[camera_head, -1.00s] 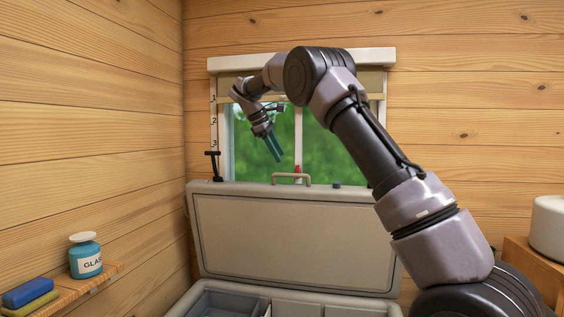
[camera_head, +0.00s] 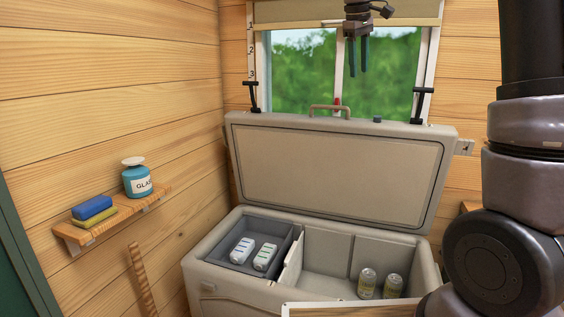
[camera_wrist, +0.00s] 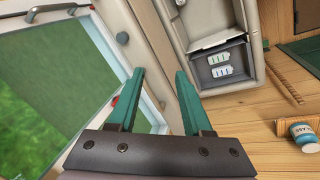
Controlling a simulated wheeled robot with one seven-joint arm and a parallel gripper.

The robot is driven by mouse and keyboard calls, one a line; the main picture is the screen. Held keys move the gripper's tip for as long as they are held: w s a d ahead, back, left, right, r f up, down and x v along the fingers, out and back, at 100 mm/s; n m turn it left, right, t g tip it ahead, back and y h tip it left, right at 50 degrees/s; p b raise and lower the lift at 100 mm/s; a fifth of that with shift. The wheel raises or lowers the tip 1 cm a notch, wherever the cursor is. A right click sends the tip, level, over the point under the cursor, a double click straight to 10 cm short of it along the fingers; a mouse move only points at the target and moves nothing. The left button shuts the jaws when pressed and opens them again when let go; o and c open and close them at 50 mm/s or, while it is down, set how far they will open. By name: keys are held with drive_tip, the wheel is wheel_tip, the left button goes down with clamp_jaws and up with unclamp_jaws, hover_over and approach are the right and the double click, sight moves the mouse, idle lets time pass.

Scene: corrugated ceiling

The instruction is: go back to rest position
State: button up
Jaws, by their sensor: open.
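My gripper (camera_head: 358,56) is up in front of the window in the head view, fingers pointing down, above the raised lid of the cooler. In the wrist view my gripper (camera_wrist: 161,100) shows two green fingers spread apart with nothing between them. My arm rises along the right side of the head view, and its upper part is out of the picture.
The open cooler (camera_head: 213,272) holds white packs (camera_head: 242,250) in a grey tray and two cans (camera_head: 367,283). The lid (camera_head: 335,175) stands raised before the window (camera_head: 300,80). A wall shelf (camera_head: 75,232) at left carries a jar (camera_head: 137,180) and sponges (camera_head: 92,207).

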drive_tip(key=s+d+f+m+t+y, duration=0.1)
drive_tip(key=s+m, duration=0.3)
drive_tip(key=s, duration=0.5)
drive_tip(key=s+d+f+m+t+y, duration=0.1)
drive_tip(key=s+f+m, duration=0.3)
drive_tip(key=s, duration=0.5)
drive_tip(key=s+d+f+m+t+y, duration=0.1)
drive_tip(key=s+f+m+t, duration=0.1)
drive_tip(key=s, duration=0.7)
drive_tip(key=shift+s+f+m+y, duration=0.35)
drive_tip(key=shift+m+y, duration=0.05)
drive_tip(key=shift+m, duration=0.5)
